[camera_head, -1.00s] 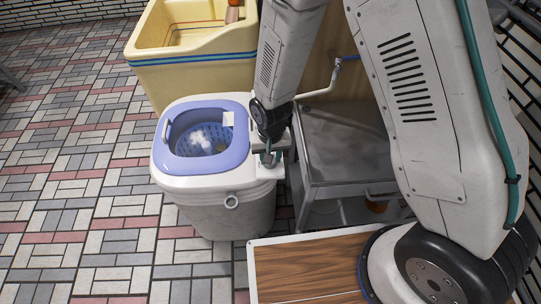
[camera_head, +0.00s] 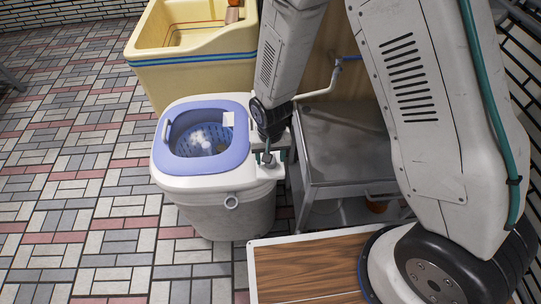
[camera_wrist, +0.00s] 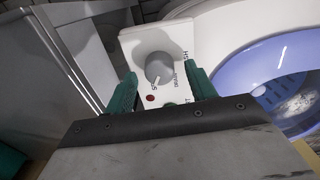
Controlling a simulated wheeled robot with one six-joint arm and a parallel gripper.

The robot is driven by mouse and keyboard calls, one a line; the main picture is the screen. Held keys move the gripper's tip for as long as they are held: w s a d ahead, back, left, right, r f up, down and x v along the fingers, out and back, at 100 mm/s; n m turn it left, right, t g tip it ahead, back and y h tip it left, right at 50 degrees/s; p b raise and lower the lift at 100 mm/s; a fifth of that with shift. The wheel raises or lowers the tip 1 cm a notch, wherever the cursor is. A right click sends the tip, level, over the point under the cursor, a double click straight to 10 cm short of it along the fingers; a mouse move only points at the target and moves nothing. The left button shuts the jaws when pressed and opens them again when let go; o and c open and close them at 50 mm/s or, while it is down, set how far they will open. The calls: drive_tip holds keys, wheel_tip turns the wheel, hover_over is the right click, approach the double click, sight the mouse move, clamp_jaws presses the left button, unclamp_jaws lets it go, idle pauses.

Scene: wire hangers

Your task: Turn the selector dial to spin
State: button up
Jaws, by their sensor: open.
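The selector dial (camera_wrist: 159,66) is a round grey knob on a white panel (camera_wrist: 176,34) of the small washer. Its pale pointer line points down and slightly left in the wrist view, near small lettering that I cannot fully read. My gripper (camera_wrist: 164,76) is open, with one green finger on each side of the dial. I cannot tell whether either finger touches it. In the head view my gripper (camera_head: 268,158) is at the right edge of the washer (camera_head: 222,207), and the dial is not clearly visible.
A grey metal stand (camera_head: 345,145) is close on the right, and a yellow sink (camera_head: 190,75) stands behind. A red dot (camera_wrist: 150,98) shows on the panel. Tiled floor on the left is clear.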

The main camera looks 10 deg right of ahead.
wheel_tip(320, 180, up, 8)
drive_tip(key=shift+f, duration=0.2)
idle(0.6)
drive_tip(key=s+d+n+g, duration=0.1)
drive_tip(key=s+d, duration=0.1)
drive_tip(key=s, duration=0.1)
wheel_tip(320, 180, up, 18)
drive_tip(key=n+g, duration=0.1)
hover_over(276, 171)
drive_tip(key=s+d, duration=0.8)
drive_tip(key=d, duration=0.3)
drive_tip(key=s+d+r+m+t, duration=0.2)
drive_tip(key=s+d+r, duration=0.6)
drive_tip(key=r, duration=0.4)
drive_tip(key=shift+s+d+r+t, duration=0.2)
drive_tip(key=shift+s+r+t, duration=0.1)
drive_tip(key=shift+s+t, duration=0.4)
